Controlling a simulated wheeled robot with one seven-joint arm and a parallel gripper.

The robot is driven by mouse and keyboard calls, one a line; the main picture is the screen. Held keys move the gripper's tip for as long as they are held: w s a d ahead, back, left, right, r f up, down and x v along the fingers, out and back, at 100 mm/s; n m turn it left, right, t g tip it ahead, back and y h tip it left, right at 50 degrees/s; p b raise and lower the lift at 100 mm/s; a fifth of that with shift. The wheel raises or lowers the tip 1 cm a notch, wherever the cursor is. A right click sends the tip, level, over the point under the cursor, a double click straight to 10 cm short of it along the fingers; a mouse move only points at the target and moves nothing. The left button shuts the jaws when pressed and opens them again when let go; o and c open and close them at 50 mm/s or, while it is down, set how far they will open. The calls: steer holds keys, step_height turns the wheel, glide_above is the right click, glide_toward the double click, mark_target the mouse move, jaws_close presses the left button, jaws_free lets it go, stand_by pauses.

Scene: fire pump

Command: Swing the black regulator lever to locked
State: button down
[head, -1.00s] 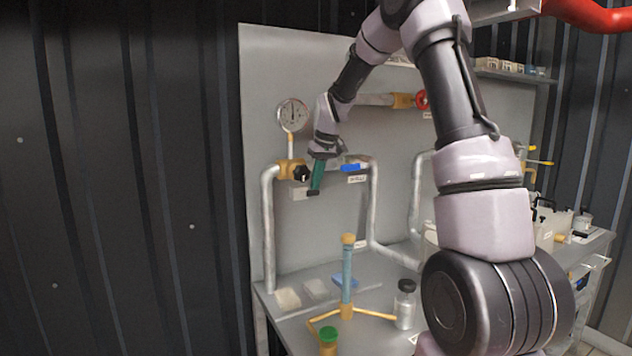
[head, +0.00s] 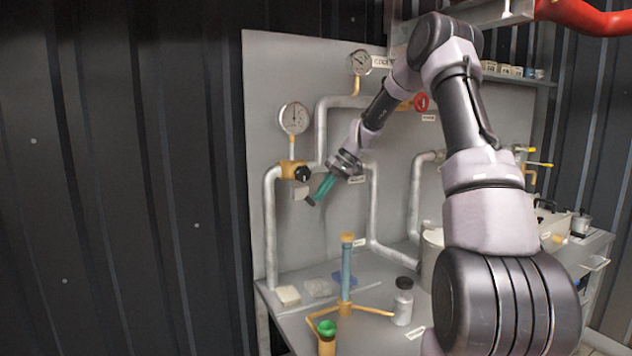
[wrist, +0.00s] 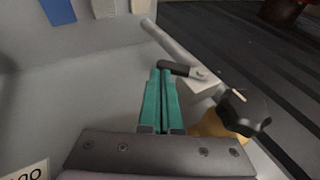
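A short black lever (wrist: 176,68) extends from a small pale plate (wrist: 201,82) on the panel, seen in the wrist view. In the head view the plate (head: 300,194) sits just below a black knob on a brass fitting, and the lever's dark end (head: 309,200) shows at my fingertips. My gripper (head: 314,196) has teal fingers reaching down-left to the lever. In the wrist view the fingers (wrist: 160,72) are close together, with only a thin gap, and their tips meet the lever's free end. I see no grip around it; contact is unclear.
The black knob (wrist: 245,112) is close right of my fingers. A pressure gauge (head: 294,118) stands above it. Grey pipes (head: 270,230) run along the panel. The bench below holds a blue column stand (head: 346,270), a black-capped bottle (head: 403,302) and a green-topped container (head: 327,335).

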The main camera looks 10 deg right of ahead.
steer(key=f, duration=0.1)
steer(key=a+f, duration=0.1)
steer(key=f, duration=0.1)
steer(key=shift+s+f, duration=0.1)
stand_by(0.3)
steer(key=shift+r, duration=0.2)
steer(key=shift+r, duration=0.65)
steer(key=shift+r, duration=0.1)
steer(key=v, duration=1)
steer(key=shift+d+r, duration=0.2)
steer(key=shift+d, duration=0.05)
steer(key=shift+s, duration=0.1)
